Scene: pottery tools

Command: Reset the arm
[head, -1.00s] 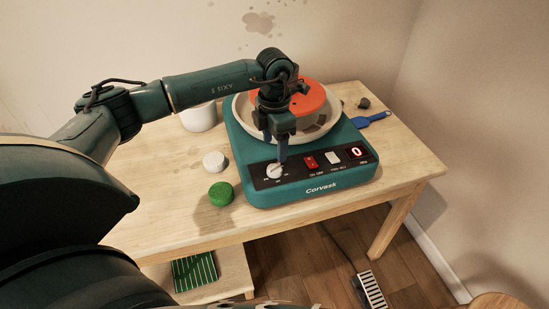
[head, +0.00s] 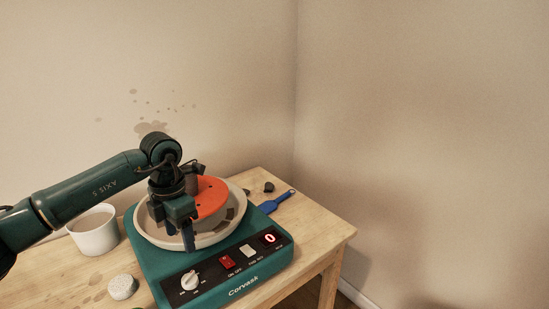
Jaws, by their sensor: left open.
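My left arm comes in from the left, and my left gripper (head: 180,243) points down over the front left part of the pottery wheel. It is open and I see nothing held in it. The teal wheel machine (head: 160,275) has a pale splash pan (head: 236,228) and an orange disc (head: 212,198), partly hidden by the gripper. Its front panel has a white knob (head: 190,280), a red switch (head: 227,262), a white switch (head: 248,251) and a display reading 0 (head: 270,239). The gripper hangs above and behind the knob, apart from it. My right gripper is not in view.
The wheel stands on a wooden table (head: 318,236). A white pot (head: 94,232) and a pale round piece (head: 122,287) are on the left. A blue-handled tool (head: 275,202) and a dark lump (head: 269,187) lie behind right. Walls stand close behind; space to the right is clear.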

